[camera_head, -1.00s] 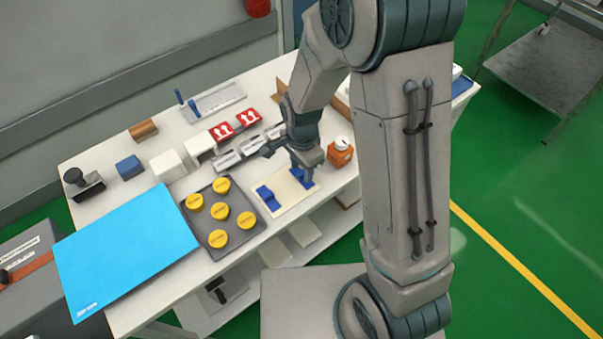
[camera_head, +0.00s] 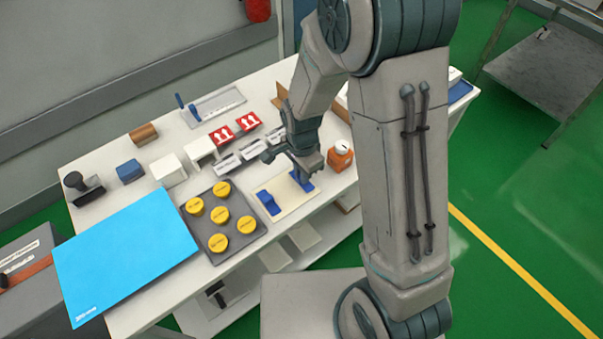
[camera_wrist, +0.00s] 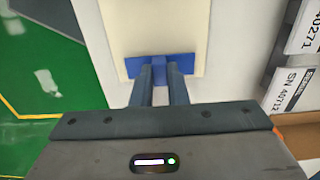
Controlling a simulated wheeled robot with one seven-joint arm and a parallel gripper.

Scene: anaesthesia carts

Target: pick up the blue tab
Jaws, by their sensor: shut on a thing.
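A blue tab (camera_wrist: 160,62) with a raised middle rib lies on a cream card (camera_wrist: 150,25) in the wrist view. My gripper (camera_wrist: 161,75) is shut on its rib, one finger on each side. In the head view my gripper (camera_head: 304,176) points down at the right end of the card (camera_head: 286,202), and the held tab (camera_head: 306,187) is partly hidden under it. The tab appears to be at the card's surface; I cannot tell whether it is lifted. A second blue tab (camera_head: 267,202) lies at the card's left end.
A grey tray (camera_head: 206,205) with several yellow discs is left of the card. An orange bottle (camera_head: 340,158) stands close to the right of my gripper. White labelled boxes (camera_head: 240,154) are behind. A light-blue sheet (camera_head: 125,255) covers the table's left front.

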